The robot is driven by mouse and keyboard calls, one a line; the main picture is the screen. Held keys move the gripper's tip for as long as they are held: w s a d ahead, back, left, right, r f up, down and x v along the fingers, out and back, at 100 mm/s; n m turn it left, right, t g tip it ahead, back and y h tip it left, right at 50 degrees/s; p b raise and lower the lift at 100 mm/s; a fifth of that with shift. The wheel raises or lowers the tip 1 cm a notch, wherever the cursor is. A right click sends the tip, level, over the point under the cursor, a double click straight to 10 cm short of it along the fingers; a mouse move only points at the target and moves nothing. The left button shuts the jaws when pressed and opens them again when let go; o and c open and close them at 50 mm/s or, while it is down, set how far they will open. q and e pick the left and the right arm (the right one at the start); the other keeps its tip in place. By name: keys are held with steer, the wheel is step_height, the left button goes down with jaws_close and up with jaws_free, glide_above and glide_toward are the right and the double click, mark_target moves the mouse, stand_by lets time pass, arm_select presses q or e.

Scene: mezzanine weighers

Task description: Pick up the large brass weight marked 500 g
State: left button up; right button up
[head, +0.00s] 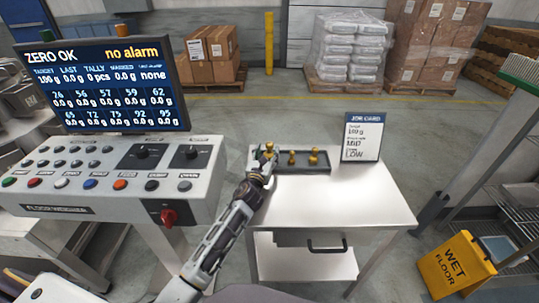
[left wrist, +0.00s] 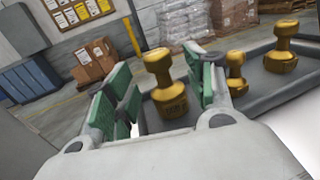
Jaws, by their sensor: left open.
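Several brass weights stand upright in a grey tray (head: 318,168) on the steel table. The brass weight at the left end (head: 269,148) looks tall; in the left wrist view this weight (left wrist: 170,98) stands between my fingers. Its marking is too small to read. My left gripper (head: 265,158) is open around it, with the green finger pads on either side; in the left wrist view my left gripper (left wrist: 164,82) shows a gap at the left pad. A small middle weight (left wrist: 236,75) and another weight (left wrist: 283,50) stand to the right. My right gripper is not in view.
A job card (head: 362,137) stands behind the tray to its right. A control console (head: 115,180) with a screen (head: 105,85) is at the left. The table's front and right (head: 355,202) are bare. A yellow wet floor sign (head: 458,265) stands at lower right.

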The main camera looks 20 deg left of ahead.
mark_target(269, 150)
arm_select(q)
steer(key=shift+w, duration=1.7)
steer(key=c, duration=1)
jaws_close()
steer(key=shift+r, duration=0.1)
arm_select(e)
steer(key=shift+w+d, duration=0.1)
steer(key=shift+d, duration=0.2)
